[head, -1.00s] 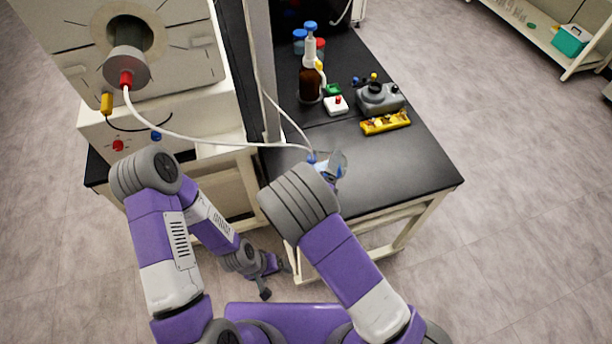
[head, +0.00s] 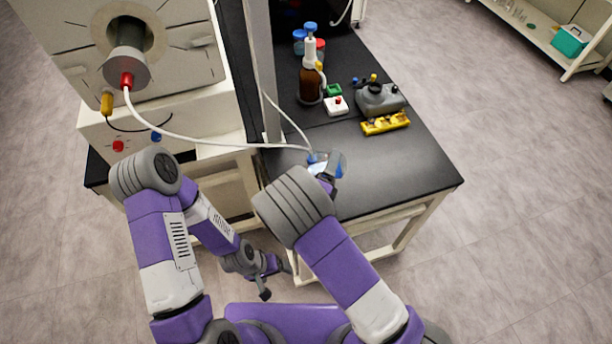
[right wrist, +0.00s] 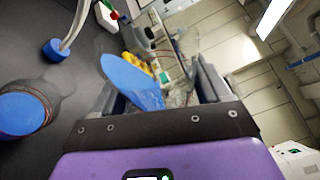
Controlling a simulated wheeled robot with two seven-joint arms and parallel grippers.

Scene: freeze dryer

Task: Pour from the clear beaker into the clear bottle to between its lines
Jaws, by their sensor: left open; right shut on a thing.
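The clear beaker (head: 339,164) holds blue liquid and is in my right gripper (head: 326,180), above the near part of the black bench top. In the right wrist view the blue liquid (right wrist: 132,80) lies slanted between the fingers, so the beaker is tilted. Left of it in that view is a round vessel with a blue disc (right wrist: 22,112), apart from the beaker; it may be the clear bottle, but its lines cannot be seen. In the head view my right wrist hides that spot. My left gripper (head: 266,282) is open and empty, low beside the bench.
A white tube ends in a blue cap (head: 312,158) near the beaker; it also shows in the right wrist view (right wrist: 56,48). A brown bottle (head: 310,84), white button box (head: 336,106), grey device (head: 379,97) and yellow rack (head: 386,122) stand farther back. The bench's right front is clear.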

